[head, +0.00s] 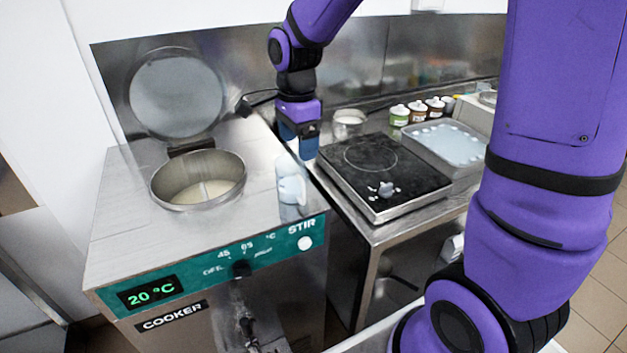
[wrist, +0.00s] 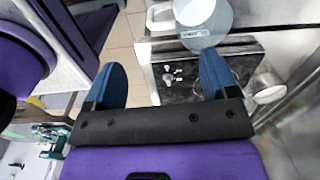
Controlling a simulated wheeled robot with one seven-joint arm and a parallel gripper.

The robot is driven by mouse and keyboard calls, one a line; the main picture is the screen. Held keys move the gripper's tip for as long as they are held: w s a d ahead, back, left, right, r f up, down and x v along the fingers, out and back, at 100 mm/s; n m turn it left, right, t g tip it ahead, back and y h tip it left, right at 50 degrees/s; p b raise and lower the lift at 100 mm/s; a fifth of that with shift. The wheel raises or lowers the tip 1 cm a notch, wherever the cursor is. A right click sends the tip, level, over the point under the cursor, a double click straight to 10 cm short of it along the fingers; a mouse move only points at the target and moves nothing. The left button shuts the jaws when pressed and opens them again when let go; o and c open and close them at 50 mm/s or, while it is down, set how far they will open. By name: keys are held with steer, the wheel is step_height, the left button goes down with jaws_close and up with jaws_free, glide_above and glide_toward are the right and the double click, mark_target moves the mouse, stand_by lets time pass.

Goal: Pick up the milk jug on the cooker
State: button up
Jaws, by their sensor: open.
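The milk jug (head: 291,188) is a small, pale, translucent jug standing upright at the right front edge of the cooker top (head: 125,215). In the wrist view a round, pale vessel with a white handle, which looks like the jug (wrist: 203,20), is at the top, beyond my fingertips. My gripper (head: 305,152) points down behind the jug, near the gap between the cooker and the hotplate. Its two blue fingers (wrist: 163,72) are spread apart with nothing between them. It appears apart from the jug.
The cooker's round pot (head: 168,205) is open, holding pale liquid, with its lid (head: 176,96) raised behind. A black hotplate (head: 402,184) stands right of the cooker. A metal pot (head: 349,123), several small jars (head: 417,112) and a tray (head: 474,163) stand farther back.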

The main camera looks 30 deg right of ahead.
mark_target(300, 176)
steer(key=shift+w+d+f+m, duration=0.1)
steer(key=shift+d+f+m, duration=0.1)
steer(key=shift+f, duration=0.15)
steer(key=shift+w+d+f+m, duration=0.1)
steer(key=shift+f+m, duration=0.1)
steer(key=shift+f, duration=0.15)
step_height(300, 176, down, 10)
steer(key=shift+a+f, duration=0.1)
steer(key=shift+a, duration=0.05)
steer(key=c, duration=1.2)
steer(key=shift+w+r, duration=0.1)
steer(key=shift+r, duration=0.1)
